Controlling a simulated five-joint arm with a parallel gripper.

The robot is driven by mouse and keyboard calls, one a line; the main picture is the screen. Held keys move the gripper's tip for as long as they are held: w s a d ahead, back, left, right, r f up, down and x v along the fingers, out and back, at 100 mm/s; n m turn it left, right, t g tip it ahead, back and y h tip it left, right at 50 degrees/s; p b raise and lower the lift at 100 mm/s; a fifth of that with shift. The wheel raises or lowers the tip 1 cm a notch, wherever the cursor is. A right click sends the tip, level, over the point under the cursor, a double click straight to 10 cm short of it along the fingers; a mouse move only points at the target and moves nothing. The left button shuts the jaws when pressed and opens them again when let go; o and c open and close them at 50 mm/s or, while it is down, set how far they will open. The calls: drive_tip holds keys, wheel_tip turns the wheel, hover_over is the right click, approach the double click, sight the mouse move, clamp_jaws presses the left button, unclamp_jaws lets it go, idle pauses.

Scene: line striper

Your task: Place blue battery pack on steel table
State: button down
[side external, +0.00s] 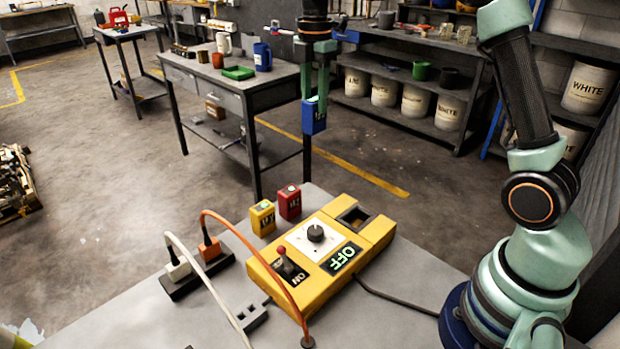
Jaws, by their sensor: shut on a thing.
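My gripper (314,92) points down near the top middle of the side view, shut on a blue battery pack (314,119). The pack hangs upright in the air, with the fingers covering its upper part. The grey steel table (395,318) fills the lower foreground; the pack is above its level and shows beyond its far edge in the picture. A yellow battery pack (263,218) and a red battery pack (289,203) stand side by side near the table's far edge.
A yellow control box (325,255) with a dial, red-tipped lever, OFF display and open square socket (353,218) takes the table's middle. Power strips (195,268) and cables lie to the left. Bare surface shows at front right and far left. A workbench (250,90) stands behind.

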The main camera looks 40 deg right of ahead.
wheel_tip(320, 180, down, 19)
drive_tip(key=shift+f, duration=0.1)
idle(0.4)
drive_tip(key=shift+f, duration=0.1)
drive_tip(key=shift+c, duration=2.2)
unclamp_jaws()
